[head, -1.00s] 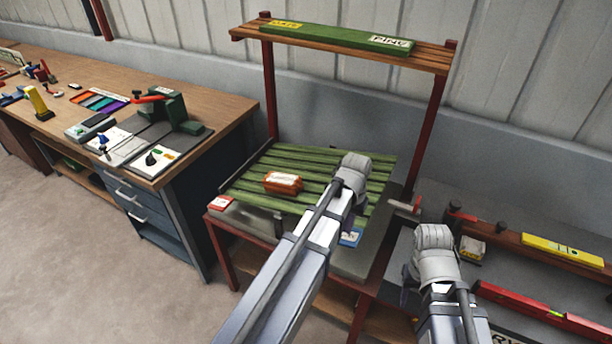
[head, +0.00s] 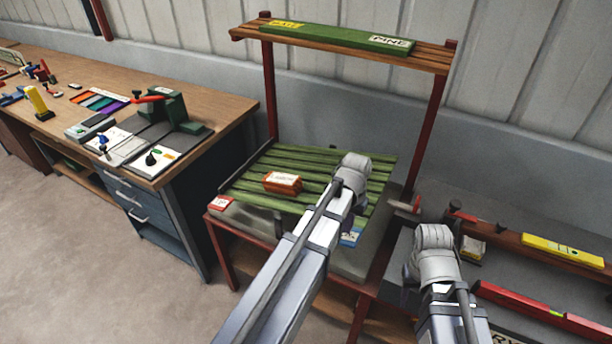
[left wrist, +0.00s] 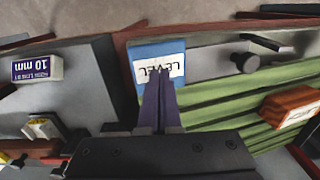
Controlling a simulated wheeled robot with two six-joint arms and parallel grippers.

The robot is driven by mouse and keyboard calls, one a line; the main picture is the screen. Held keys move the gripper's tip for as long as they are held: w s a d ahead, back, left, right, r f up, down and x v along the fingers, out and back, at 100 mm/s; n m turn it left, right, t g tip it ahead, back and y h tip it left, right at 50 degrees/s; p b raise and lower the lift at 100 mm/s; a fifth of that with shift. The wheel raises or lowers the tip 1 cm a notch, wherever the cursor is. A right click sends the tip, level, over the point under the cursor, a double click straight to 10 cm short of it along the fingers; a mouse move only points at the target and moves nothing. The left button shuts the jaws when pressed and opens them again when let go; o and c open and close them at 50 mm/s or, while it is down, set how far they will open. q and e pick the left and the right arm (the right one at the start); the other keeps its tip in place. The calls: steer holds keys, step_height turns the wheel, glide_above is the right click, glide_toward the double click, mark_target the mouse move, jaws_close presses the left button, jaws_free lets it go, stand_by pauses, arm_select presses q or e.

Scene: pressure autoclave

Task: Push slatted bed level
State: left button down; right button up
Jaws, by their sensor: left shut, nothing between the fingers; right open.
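The green slatted bed (head: 310,163) sits on a grey-topped stand with red legs. It also shows at the right of the left wrist view (left wrist: 225,105). Whether it lies level is hard to tell. An orange-brown block with a white label (head: 283,182) rests on its slats. A blue plate marked LEVEL (left wrist: 155,56) lies beside the bed's edge. My left gripper (left wrist: 161,82) is shut and empty, its tips over the LEVEL label. In the head view my left wrist covers part of the bed. My right gripper (head: 432,262) is to the right of the stand; its fingertips are hidden.
A shelf with a green bar (head: 335,38) spans above the bed on red posts. A red-labelled plate (head: 221,203) sits at the stand's front left corner. A workbench (head: 215,105) stands at the left. A yellow level (head: 562,250) and red level (head: 545,312) lie at the right.

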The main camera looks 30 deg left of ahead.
mark_target(345, 241)
arm_select(q)
steer(key=shift+f, duration=0.15)
steer(key=shift+f+b, duration=3.65)
steer(key=shift+b, duration=0.1)
step_height(345, 241, up, 10)
steer(key=p, duration=1)
steer(key=shift+r, duration=0.15)
steer(key=s+d+m+y, duration=0.1)
steer(key=s+d+m, duration=0.2)
steer(key=s+d, duration=0.7)
steer(key=s, duration=0.4)
steer(key=shift+s+d, duration=0.2)
steer(key=shift+d, duration=0.05)
